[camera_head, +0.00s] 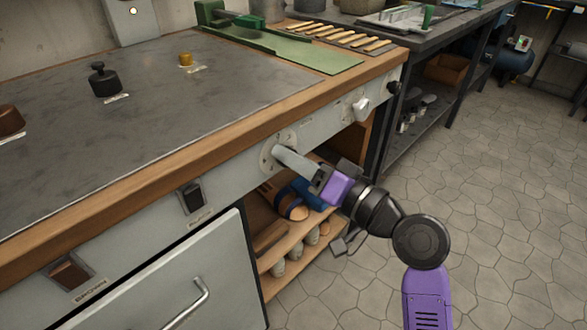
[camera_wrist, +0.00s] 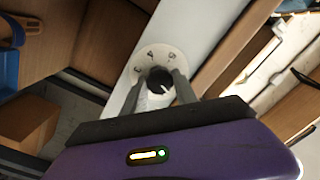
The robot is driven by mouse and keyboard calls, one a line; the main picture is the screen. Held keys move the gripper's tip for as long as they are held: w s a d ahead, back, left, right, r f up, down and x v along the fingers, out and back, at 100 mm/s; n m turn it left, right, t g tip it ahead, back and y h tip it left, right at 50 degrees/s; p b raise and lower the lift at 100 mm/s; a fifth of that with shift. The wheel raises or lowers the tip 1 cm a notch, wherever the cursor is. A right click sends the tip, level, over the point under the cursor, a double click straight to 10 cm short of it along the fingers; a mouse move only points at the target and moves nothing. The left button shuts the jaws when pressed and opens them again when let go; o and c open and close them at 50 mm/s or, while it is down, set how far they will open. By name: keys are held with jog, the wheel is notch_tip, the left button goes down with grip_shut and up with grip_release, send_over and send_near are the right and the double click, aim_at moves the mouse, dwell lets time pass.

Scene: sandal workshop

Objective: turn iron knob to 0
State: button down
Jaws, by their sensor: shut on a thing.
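The knob (camera_wrist: 159,81) is dark with a white pointer mark, on a round pale dial plate (camera_wrist: 158,56) with several printed marks that are too small to read surely. In the head view the dial plate (camera_head: 266,154) sits on the front panel of the bench, and the knob itself is hidden by my gripper. My gripper (camera_head: 279,154) reaches the dial from the right, its fingers up against the plate. In the wrist view the two fingers of my gripper (camera_wrist: 160,88) stand on either side of the knob and are shut on it.
A second dial with a pale knob (camera_head: 361,108) is farther right on the panel. Open shelves (camera_head: 290,255) with sandals lie below. The floor at right is clear.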

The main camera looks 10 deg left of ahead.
jog(key=shift+a+f+n+b, duration=0.1)
jog(key=shift+n+b, duration=1.05)
jog(key=shift+n, duration=0.55)
jog(key=c, duration=1)
grip_release()
jog(key=shift+o, duration=0.2)
jog(key=p+v, duration=0.1)
jog(key=v, duration=0.7)
